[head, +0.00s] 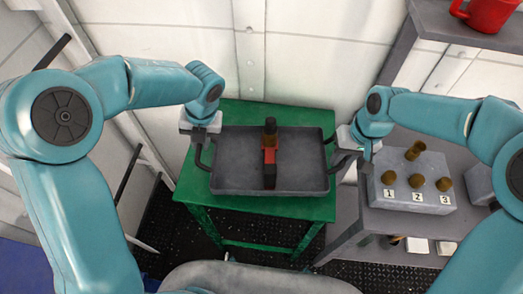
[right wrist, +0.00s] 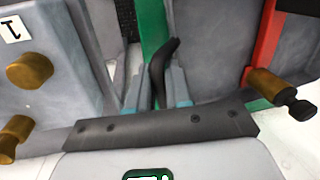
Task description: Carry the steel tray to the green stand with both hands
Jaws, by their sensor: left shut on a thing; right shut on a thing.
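The grey steel tray (head: 237,165) is level over the top of the green stand (head: 185,185) in the head view; I cannot tell whether it touches the top. A red block with a brass and black cylinder (head: 269,140) is in the tray's middle. My left gripper (head: 200,145) is shut on the tray's left handle. My right gripper (head: 352,152) is shut on the right handle, whose dark bar (right wrist: 160,70) shows between the fingers in the right wrist view. The tray's grey floor (right wrist: 212,50) is beside it there.
To the right, a grey table (head: 350,225) carries a grey block (head: 400,200) with several brass knobs and labels 1, 2 and 3. A red mug (head: 485,14) sits on a higher shelf (head: 440,30). A pale wall (head: 300,70) stands close behind the stand.

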